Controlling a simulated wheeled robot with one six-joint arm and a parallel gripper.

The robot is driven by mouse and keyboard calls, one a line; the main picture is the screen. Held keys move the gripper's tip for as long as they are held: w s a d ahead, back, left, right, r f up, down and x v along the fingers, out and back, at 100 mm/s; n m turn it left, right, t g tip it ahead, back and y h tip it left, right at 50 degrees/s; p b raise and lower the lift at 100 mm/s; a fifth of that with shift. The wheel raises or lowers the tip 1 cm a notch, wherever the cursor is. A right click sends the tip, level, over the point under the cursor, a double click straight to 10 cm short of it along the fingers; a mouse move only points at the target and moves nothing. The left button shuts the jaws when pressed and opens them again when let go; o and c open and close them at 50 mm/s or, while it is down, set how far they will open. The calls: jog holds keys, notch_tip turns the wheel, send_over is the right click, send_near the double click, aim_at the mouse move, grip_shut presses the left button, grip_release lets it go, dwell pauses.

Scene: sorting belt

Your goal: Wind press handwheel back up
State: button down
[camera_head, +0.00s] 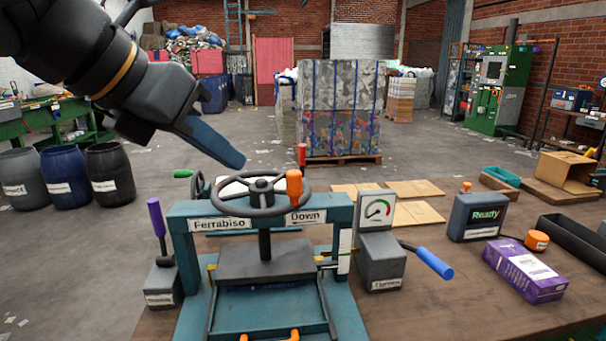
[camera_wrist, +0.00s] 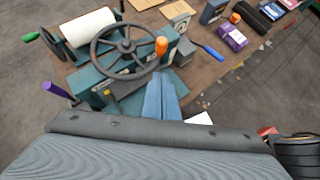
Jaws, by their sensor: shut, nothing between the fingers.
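The press handwheel (camera_head: 262,184), a dark spoked wheel with an orange handle (camera_head: 294,186) at its right side, sits on a screw above the teal press frame (camera_head: 181,228). The frame carries labels reading "Ferrabiso" and "Down". A dark press plate (camera_head: 264,259) hangs at the screw's lower end. My gripper (camera_head: 238,160) is shut and empty, above and behind the wheel, apart from it. In the wrist view the wheel (camera_wrist: 126,46) and orange handle (camera_wrist: 161,46) show beyond my shut blue fingers (camera_wrist: 161,78), whose tips appear just below the handle.
A gauge (camera_head: 377,209) and a blue-handled lever (camera_head: 434,263) stand right of the press. A purple lever (camera_head: 156,217) stands at its left, and a green-handled crank (camera_head: 183,173) behind. A "Ready" box (camera_head: 477,217) and purple carton (camera_head: 524,270) occupy the bench's right.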

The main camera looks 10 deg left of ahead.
jog(key=x, duration=0.4)
jog(key=r+x, duration=0.1)
jog(key=x, duration=0.2)
jog(key=w+p+x, duration=0.1)
jog(key=x, duration=0.3)
jog(key=shift+w+d, duration=0.3)
jog(key=shift+d, duration=0.05)
jog(key=shift+w+d, duration=0.2)
jog(key=shift+w, duration=0.3)
jog(key=shift+d, duration=0.1)
